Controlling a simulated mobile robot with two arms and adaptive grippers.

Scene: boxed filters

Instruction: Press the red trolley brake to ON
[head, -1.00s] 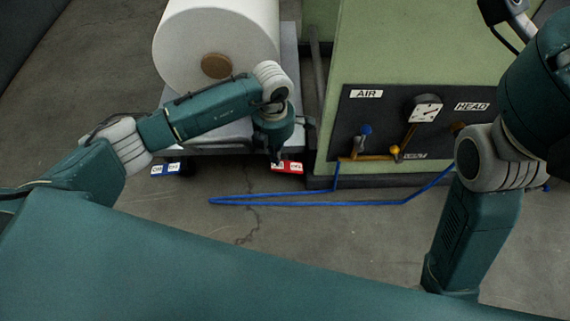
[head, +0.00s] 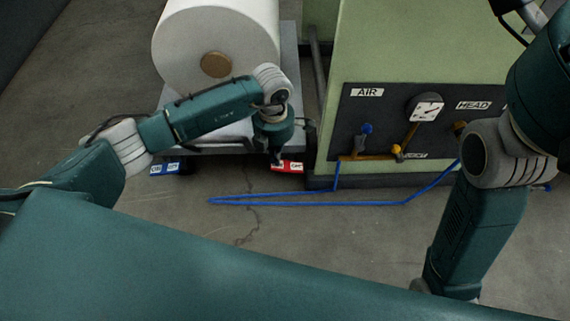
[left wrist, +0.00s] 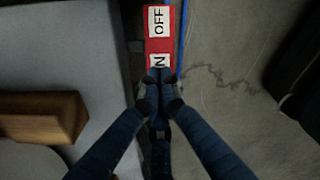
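The red trolley brake (head: 290,167) is a small red pedal at the foot of the trolley, low at its right front corner. In the left wrist view the red pedal (left wrist: 147,45) shows a white OFF label and, nearer the fingers, a label of which only an N shows. My left gripper (head: 277,160) points down at the pedal's left end. In the left wrist view its fingertips (left wrist: 159,92) are together, with nothing between them, over the edge of the N label. I cannot tell whether they touch the pedal. My right gripper is out of view.
The trolley (head: 288,60) carries a large white roll (head: 185,35). A blue pedal (head: 165,169) sits at its left front. A green machine (head: 400,45) with a dark AIR panel (head: 380,100) stands to the right. A blue hose (head: 300,202) lies on the floor in front.

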